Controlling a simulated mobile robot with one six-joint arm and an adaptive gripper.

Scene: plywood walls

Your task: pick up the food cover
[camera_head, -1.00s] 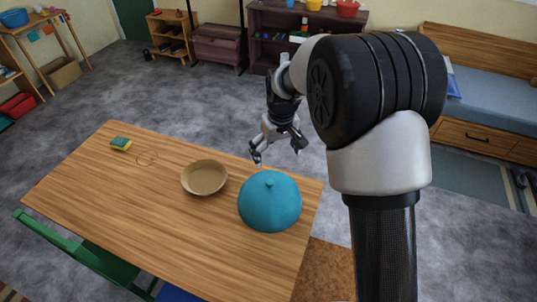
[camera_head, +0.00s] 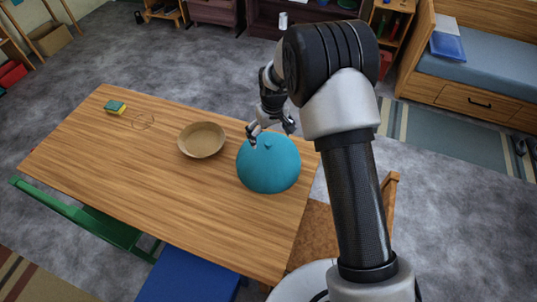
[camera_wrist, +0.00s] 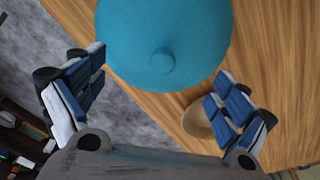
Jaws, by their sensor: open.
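The food cover (camera_head: 268,168) is a teal dome with a small knob on top. It sits at the right end of the wooden table. My gripper (camera_head: 271,137) is open and empty, at the cover's far side and close to its knob in the head view. In the wrist view the cover (camera_wrist: 165,35) fills the top middle with its knob toward me. My gripper's two fingers (camera_wrist: 155,100) are spread wide, below and to either side of the knob. I cannot tell whether a finger touches the dome.
A tan bowl (camera_head: 201,140) stands left of the cover on the table (camera_head: 150,190). A green and yellow sponge (camera_head: 115,107) lies at the table's far left. Green (camera_head: 80,220) and blue (camera_head: 185,275) chairs stand along the near side. The table's middle is clear.

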